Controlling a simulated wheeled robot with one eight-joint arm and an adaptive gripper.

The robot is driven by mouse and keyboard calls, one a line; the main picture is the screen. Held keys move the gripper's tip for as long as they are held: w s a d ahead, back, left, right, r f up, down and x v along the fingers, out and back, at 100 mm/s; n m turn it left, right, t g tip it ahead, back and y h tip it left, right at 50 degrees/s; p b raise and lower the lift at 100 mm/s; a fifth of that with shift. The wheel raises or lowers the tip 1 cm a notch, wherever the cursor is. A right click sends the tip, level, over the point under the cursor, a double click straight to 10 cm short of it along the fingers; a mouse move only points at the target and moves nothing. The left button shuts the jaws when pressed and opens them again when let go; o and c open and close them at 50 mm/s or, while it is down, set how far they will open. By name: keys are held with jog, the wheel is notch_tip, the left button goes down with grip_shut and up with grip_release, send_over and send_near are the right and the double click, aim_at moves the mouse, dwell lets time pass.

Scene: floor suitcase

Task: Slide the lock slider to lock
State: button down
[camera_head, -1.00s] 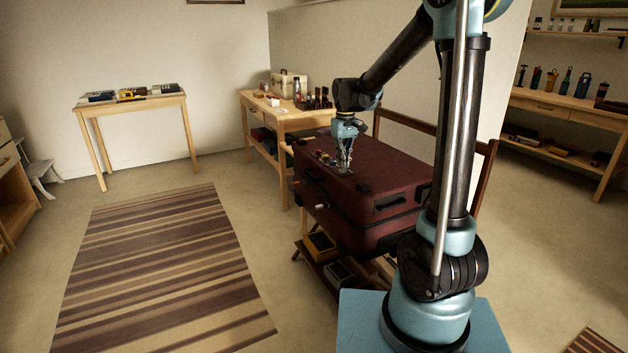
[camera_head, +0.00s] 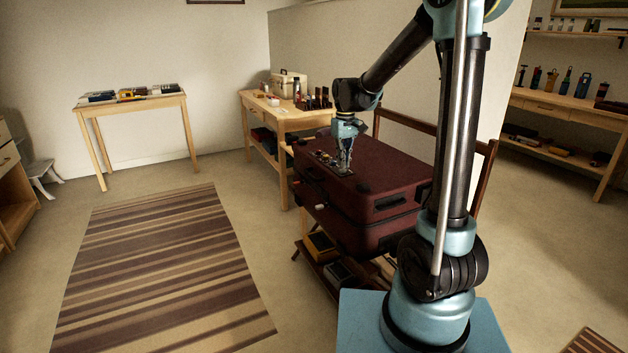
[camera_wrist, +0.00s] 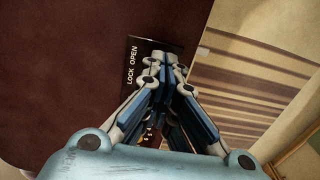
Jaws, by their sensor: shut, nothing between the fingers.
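The dark red suitcase (camera_head: 385,185) lies flat on a low stand in the head view. Its top also fills the left of the wrist view (camera_wrist: 60,70). A dark lock plate (camera_wrist: 133,62) with the words LOCK and OPEN sits near the suitcase's edge. My gripper (camera_wrist: 165,68) is shut and empty, its fingertips over the plate beside the lettering. It also shows in the head view (camera_head: 344,173), pointing down at the suitcase top. The fingers hide the lock slider, so I cannot tell its position or whether they touch it.
A wooden chair back or rail (camera_head: 425,125) stands behind the suitcase. A workbench (camera_head: 285,120) with a case and bottles is at the back. A small table (camera_head: 130,104) is against the wall. A striped rug (camera_head: 160,270) lies on open floor at left.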

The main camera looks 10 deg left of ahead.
jog(key=shift+f, duration=0.7)
dwell(0.7)
jog(key=shift+w+a, duration=0.5)
jog(key=shift+w, duration=0.25)
jog(key=shift+w+a, duration=0.5)
jog(key=shift+w, duration=0.25)
jog(key=shift+r, duration=0.1)
dwell(0.4)
jog(key=shift+r, duration=2.9)
jog(key=s+d+r+m+t, duration=0.1)
jog(key=s+d+m, duration=0.2)
jog(key=s+d, duration=1.4)
jog(key=s+d+f+m, duration=0.1)
jog(key=s+d+f, duration=0.1)
jog(key=s, duration=0.4)
jog(key=s+d+f+m, duration=0.1)
jog(key=s+d+f, duration=0.1)
jog(key=s+f, duration=0.3)
jog(key=s+d+f+m+t, duration=0.1)
jog(key=s+d+f, duration=0.1)
jog(key=s+f, duration=0.2)
jog(key=s, duration=0.2)
jog(key=shift+s+d+f+m, duration=0.15)
jog(key=shift+s+d+m, duration=0.15)
jog(key=shift+s, duration=0.1)
